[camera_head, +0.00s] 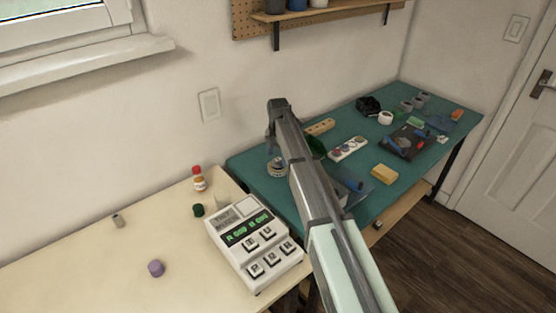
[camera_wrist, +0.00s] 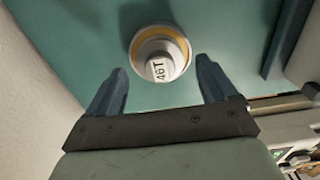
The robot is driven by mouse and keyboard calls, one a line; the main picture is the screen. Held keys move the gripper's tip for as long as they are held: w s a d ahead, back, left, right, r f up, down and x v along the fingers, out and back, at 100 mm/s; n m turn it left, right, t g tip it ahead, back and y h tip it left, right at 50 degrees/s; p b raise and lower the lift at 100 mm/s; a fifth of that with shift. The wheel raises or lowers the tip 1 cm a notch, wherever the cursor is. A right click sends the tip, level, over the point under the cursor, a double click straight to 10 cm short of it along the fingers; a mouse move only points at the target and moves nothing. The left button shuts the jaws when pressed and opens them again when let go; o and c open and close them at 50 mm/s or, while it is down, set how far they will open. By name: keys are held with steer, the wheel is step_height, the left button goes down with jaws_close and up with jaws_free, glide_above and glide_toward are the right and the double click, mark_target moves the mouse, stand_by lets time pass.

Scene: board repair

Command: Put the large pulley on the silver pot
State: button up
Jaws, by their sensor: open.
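A round pulley-like piece, which I take for the large pulley (camera_wrist: 160,55), stands on the teal mat. It has a yellow-orange ring and a pale top with lettering like "46T". In the head view it (camera_head: 277,168) is near the mat's left end. My gripper (camera_wrist: 162,66) is open and empty, its fingertips to either side of the pulley's near edge in the picture, with no contact visible. I cannot tell for sure which thing is the silver pot; a small grey cylinder (camera_head: 118,221) stands on the cream table, and grey round pieces (camera_head: 406,106) stand at the back right.
A white keypad device (camera_head: 254,240) stands on the cream table near my arm. A red-capped bottle (camera_head: 198,179), a dark green cap (camera_head: 198,210) and a purple knob (camera_head: 156,268) stand there too. A yellow block (camera_head: 384,174) and a pale strip (camera_head: 348,149) lie on the mat.

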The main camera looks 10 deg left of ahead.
mark_target(278, 159)
step_height(278, 159, up, 10)
steer(key=shift+f, duration=0.15)
stand_by(0.7)
